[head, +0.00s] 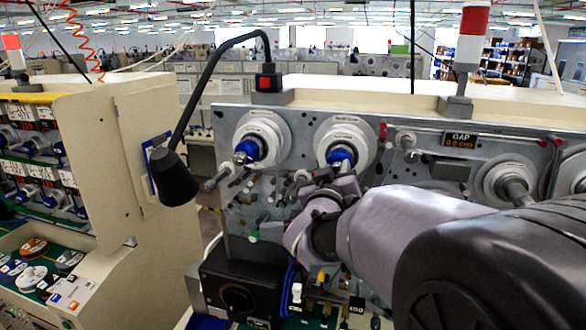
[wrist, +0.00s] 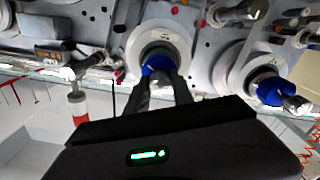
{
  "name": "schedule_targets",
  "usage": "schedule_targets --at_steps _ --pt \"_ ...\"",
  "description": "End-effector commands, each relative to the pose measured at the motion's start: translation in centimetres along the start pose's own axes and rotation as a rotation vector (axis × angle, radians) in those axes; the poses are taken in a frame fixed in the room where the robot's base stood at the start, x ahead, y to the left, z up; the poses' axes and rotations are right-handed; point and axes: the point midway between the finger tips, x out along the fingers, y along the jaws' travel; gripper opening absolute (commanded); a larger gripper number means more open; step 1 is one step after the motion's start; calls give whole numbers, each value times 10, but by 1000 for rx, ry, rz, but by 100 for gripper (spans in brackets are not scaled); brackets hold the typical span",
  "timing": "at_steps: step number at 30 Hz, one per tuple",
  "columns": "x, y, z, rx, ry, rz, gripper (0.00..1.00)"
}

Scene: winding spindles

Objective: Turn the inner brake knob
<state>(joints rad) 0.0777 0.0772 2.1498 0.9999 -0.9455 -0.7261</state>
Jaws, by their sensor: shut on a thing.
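Two white discs with blue knobs at their centres are mounted on the grey machine panel. The inner brake knob (head: 341,155) is the blue one on the disc nearer the panel's middle. My gripper (head: 338,172) reaches it from below right in the head view and hides its lower part. In the wrist view, which is upside down, my gripper's two dark fingers (wrist: 160,82) are shut on this blue knob (wrist: 157,63). The other blue knob (head: 250,150) is free and has a metal stub at its centre; it also shows in the wrist view (wrist: 270,91).
A black lamp (head: 168,168) on a bent arm hangs left of the discs. A GAP display (head: 460,140) and another spindle (head: 505,183) are to the right. A black box (head: 240,290) with a dial sits below. A beige cabinet (head: 85,140) stands at left.

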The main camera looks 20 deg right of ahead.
Motion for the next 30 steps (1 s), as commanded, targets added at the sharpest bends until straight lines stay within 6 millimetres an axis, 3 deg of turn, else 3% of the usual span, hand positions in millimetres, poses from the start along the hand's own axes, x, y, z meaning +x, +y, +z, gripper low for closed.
schedule_targets --at_steps 11,12,15,25,30 --pt "0 0 -1 -3 2 1 0" --pt "0 0 -1 -3 2 1 36" --pt "0 0 0 -2 1 0 50" --pt "-4 0 0 -2 1 0 50" --pt "-36 -2 1 0 3 -3 50"
